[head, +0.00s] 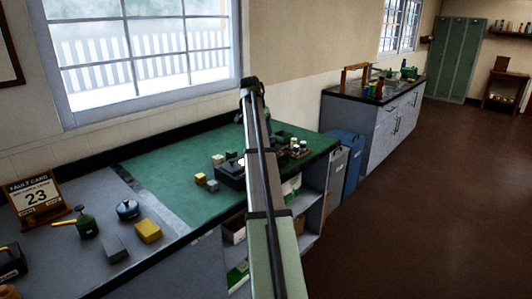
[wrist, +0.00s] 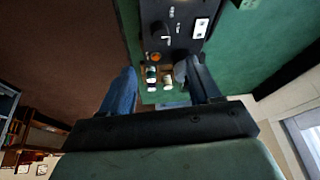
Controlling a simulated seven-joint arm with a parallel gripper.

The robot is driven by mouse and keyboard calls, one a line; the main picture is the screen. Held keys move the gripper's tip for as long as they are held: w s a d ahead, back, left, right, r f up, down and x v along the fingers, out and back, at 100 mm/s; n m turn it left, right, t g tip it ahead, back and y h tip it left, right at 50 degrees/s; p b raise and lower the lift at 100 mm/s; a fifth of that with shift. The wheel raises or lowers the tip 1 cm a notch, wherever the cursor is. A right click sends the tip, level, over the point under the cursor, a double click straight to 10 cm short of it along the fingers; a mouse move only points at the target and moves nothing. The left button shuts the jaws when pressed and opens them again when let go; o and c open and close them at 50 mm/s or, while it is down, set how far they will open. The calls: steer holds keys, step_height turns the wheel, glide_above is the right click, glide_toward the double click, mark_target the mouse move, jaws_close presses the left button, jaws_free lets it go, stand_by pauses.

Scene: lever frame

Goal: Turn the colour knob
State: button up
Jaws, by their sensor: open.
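In the wrist view, a dark box (wrist: 150,12) has black fittings and a white plate (wrist: 200,28) on its face. A small orange round part (wrist: 155,57) sits near its lower edge. I cannot tell for sure which fitting is the colour knob. My gripper (wrist: 158,68) is open, its two fingers spread apart below the box, with no object clearly held between them. In the head view, a black box (head: 230,174) stands on the green mat, partly hidden by my arm. My gripper cannot be made out there.
Small pale and dark items (wrist: 152,76) lie between the fingers in the wrist view. Yellow and grey blocks (head: 201,178) lie left of the box on the green mat (head: 165,170).

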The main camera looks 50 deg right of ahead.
steer(key=x, duration=1.3)
steer(key=shift+f, duration=0.25)
steer(key=c, duration=1)
